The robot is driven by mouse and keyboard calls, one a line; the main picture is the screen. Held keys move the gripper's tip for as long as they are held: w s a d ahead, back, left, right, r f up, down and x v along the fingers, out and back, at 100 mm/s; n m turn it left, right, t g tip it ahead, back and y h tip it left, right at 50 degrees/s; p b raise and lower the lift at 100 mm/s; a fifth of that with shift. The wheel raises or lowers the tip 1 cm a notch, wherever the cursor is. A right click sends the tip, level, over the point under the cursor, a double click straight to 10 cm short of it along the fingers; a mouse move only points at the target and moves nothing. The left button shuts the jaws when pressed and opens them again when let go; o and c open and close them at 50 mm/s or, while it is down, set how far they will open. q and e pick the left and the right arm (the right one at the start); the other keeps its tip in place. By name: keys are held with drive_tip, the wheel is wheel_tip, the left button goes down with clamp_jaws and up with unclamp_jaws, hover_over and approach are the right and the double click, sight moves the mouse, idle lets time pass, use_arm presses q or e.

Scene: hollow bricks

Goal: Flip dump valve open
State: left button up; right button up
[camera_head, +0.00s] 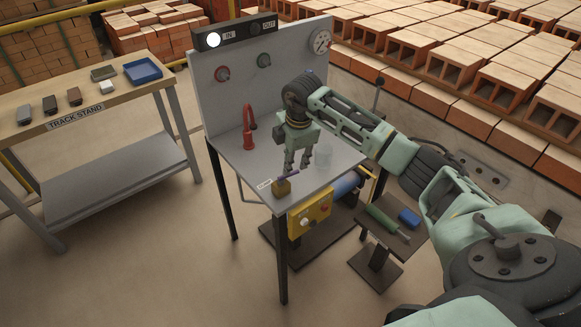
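A small brass valve (281,187) with a purple lever handle (287,175) sits at the front left edge of the grey bench (238,160). A small white label (264,183) lies beside it, too small to read surely. The lever slants up to the right from the valve. My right gripper (297,166) points down above the bench, just behind and right of the lever. Its fingers are apart with nothing seen between them. I cannot tell whether a fingertip touches the lever. My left gripper is not in view.
The back panel (238,95) carries knobs and a gauge (320,41). A yellow box (309,214) hangs below the bench front. A track stand (75,122) is left.

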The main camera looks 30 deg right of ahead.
drive_tip(key=shift+w+f, duration=0.25)
drive_tip(key=shift+f, duration=0.9)
drive_tip(key=shift+w+f, duration=0.25)
drive_tip(key=shift+f, duration=0.85)
drive_tip(key=shift+c, duration=0.4)
drive_tip(key=shift+r, duration=0.1)
clamp_jaws()
